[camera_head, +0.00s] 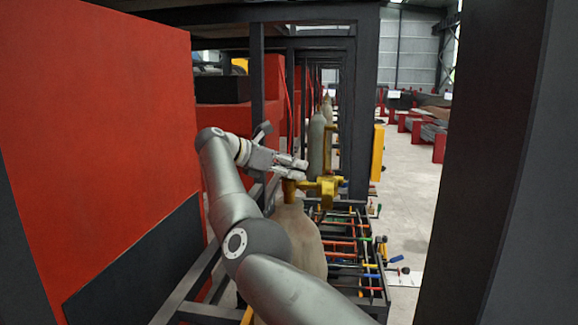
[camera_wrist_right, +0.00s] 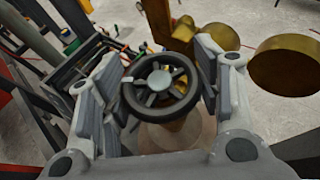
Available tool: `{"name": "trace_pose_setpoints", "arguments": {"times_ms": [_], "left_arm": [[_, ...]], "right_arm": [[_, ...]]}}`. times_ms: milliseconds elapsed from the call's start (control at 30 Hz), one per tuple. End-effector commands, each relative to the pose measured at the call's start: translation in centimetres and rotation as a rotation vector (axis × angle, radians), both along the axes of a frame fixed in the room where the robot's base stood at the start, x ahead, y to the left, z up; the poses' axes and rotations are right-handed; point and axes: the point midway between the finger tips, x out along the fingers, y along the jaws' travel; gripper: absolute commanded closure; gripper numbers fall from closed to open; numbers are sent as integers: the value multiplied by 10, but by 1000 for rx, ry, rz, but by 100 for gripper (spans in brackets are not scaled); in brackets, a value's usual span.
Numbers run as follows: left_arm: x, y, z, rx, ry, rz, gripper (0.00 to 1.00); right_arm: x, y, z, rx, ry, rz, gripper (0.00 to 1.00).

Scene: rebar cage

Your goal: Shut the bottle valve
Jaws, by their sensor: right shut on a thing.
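A pale gas bottle (camera_head: 300,238) stands upright in the middle of the head view, partly hidden behind my right arm. A brass valve with fittings (camera_head: 327,190) sits on its top. My right gripper (camera_head: 298,170) is at the valve, its fingers pointing right in the head view. The handwheel is hidden by the gripper in the head view. My left gripper is not in view.
A large red panel (camera_head: 110,120) fills the left side. A dark post (camera_head: 495,160) stands close on the right. Racks with colourful tools (camera_head: 345,245) lie beyond the bottle. Another bottle (camera_head: 317,145) stands farther back. Pale floor (camera_head: 405,190) is open at the right.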

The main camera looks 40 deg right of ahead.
Motion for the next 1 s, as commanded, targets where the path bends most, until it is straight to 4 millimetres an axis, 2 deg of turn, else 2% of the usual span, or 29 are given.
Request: {"name": "trace_pose_setpoints", "arguments": {"times_ms": [567,600,733,1000], "left_arm": [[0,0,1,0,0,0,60],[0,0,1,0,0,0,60],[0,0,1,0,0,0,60],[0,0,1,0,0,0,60]], "right_arm": [[0,0,0,0,0,-9,65],[0,0,0,0,0,-9,38],[0,0,0,0,1,-8,21],[0,0,0,0,1,-8,19]]}}
